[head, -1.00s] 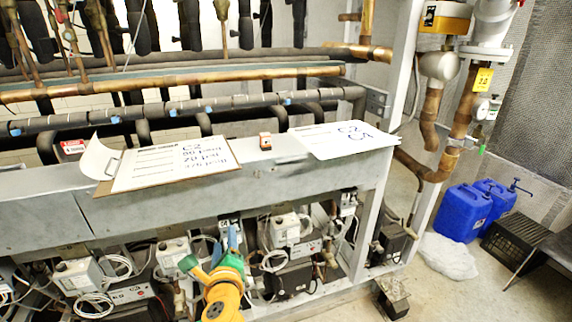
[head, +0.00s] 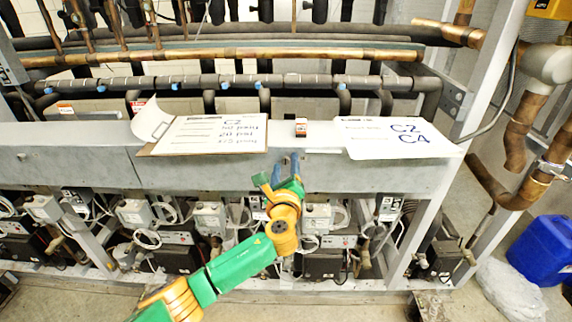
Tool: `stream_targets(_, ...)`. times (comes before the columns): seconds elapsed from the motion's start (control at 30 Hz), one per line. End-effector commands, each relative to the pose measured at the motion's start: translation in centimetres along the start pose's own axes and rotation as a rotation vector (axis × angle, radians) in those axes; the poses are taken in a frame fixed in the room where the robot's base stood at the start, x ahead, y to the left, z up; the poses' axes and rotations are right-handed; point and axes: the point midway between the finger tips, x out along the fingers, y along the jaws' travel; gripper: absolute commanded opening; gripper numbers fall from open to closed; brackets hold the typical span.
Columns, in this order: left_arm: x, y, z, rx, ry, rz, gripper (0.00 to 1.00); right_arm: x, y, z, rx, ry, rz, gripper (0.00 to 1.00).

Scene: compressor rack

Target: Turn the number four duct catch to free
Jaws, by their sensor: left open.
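The long grey duct (head: 70,160) runs across the middle of the head view. I cannot make out a number four mark or the setting of any catch on it; a small dark spot (head: 21,157) shows on its front at the far left. My left gripper (head: 289,164) is at the duct's front face, just below the top edge, with its blue-grey fingers pointing up and apart. It is open, and nothing shows between the fingers. The gripper and green-and-orange arm hide part of the duct's front. I cannot tell whether the fingers touch it. My right gripper is out of view.
A clipboard (head: 205,134) and a white sheet marked C2 C4 (head: 395,138) lie on the duct, with a small orange-and-white block (head: 301,127) between them. Pipes run behind. Compressor gear and cables crowd below. A rack post (head: 490,75) and a blue jug (head: 541,250) stand at right.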

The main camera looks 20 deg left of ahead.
Motion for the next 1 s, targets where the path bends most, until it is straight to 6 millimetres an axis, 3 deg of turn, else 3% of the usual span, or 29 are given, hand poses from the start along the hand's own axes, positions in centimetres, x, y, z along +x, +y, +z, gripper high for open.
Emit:
stream_targets(0.23, 0.1, 0.0, 0.0, -0.001, 0.000, 0.000, 0.57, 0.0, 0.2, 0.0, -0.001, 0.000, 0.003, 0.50)
stream_targets(0.4, 0.1, 0.0, 0.0, 0.000, 0.000, 0.000, 0.11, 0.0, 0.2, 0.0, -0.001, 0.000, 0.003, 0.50)
stream_targets(0.47, 0.1, 0.0, 0.0, 0.000, 0.000, 0.001, 0.00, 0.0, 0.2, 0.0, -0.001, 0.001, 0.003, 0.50)
stream_targets(0.77, 0.1, 0.1, -0.1, -0.018, 0.002, 0.001, 0.00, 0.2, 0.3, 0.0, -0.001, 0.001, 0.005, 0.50)
stream_targets(1.0, 0.1, 0.2, -0.3, -0.134, 0.001, 0.000, 0.00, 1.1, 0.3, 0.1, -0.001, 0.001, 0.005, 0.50)
